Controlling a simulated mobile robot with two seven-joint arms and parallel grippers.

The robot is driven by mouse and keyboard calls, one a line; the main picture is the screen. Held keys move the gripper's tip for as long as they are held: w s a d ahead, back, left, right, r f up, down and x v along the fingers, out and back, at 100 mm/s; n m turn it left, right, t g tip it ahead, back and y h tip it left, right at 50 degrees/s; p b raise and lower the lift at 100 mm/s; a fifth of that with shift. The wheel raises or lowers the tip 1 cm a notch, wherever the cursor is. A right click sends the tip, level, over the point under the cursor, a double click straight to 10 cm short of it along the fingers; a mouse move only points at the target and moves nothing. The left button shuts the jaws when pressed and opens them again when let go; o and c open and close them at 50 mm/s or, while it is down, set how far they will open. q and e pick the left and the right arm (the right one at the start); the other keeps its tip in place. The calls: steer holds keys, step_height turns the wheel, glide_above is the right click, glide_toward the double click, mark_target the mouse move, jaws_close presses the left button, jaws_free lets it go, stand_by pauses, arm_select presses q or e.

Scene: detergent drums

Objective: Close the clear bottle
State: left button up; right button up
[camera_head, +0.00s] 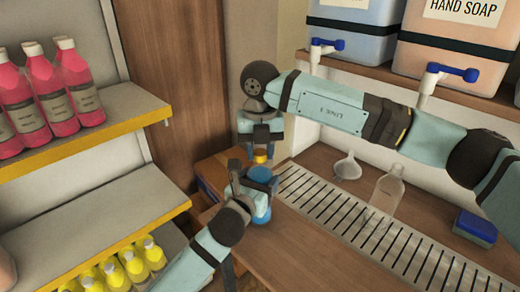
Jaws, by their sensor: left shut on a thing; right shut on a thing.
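My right gripper (261,143) reaches down from above and is shut on a small yellow cap (260,158). Directly below it, my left gripper (254,188) is shut on a blue thing (262,214), which looks like a container of blue liquid and is largely hidden by the gripper. A round blue top (259,174) shows just under the yellow cap; whether the two touch I cannot tell. A clear, empty-looking bottle (387,192) stands on the slotted grate to the right, apart from both grippers.
A white funnel (348,167) and a blue sponge-like block (475,229) lie on the wooden counter by the metal grate (350,215). Drums with blue taps (452,72) stand on a shelf above.

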steer(key=o, duration=1)
steer(key=shift+r, duration=0.1)
steer(key=shift+r, duration=2.2)
steer(key=shift+c, duration=0.2)
